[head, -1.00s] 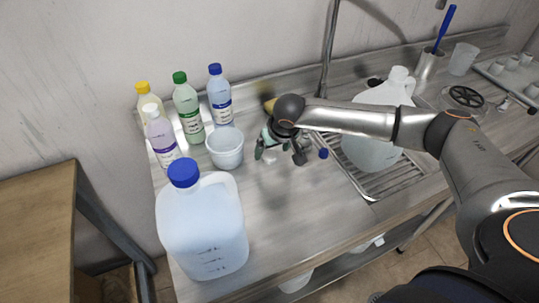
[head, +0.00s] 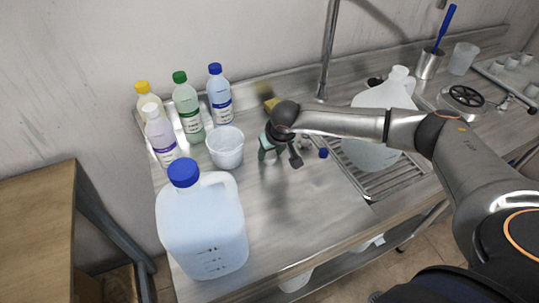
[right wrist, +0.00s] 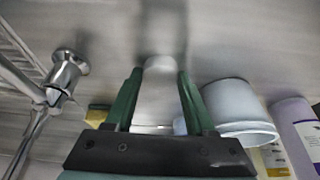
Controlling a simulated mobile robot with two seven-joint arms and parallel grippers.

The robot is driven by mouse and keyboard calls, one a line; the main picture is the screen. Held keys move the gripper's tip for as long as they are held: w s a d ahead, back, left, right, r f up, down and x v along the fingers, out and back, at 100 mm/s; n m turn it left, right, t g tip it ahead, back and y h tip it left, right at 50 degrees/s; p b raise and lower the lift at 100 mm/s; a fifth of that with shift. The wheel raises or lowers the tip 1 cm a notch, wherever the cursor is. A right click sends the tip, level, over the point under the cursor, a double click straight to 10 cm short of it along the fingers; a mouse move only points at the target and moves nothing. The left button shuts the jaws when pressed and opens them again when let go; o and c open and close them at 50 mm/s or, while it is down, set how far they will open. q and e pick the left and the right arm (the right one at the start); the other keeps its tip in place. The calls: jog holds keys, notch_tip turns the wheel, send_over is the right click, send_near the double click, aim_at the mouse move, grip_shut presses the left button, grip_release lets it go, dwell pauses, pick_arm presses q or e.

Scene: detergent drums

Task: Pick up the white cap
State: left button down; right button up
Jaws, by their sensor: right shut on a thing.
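My right gripper (head: 278,153) is over the metal counter, right of the white bucket. Its green fingers (right wrist: 158,76) show in the right wrist view, closed on a pale, whitish thing (right wrist: 158,95) between them, which I take to be the white cap. In the head view the cap is hidden by the gripper and wrist, and I cannot tell how far it is above the counter. My left gripper is not in view.
A white bucket (head: 226,148) stands close left of the gripper, with several bottles behind and left. A blue-capped jug (head: 203,230) stands in front. A blue cap (head: 323,153) lies right, near a clear jug (head: 372,149). The front middle counter is clear.

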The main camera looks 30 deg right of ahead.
jog(key=c, duration=0.5)
jog(key=shift+o, duration=0.2)
jog(key=shift+r, duration=0.15)
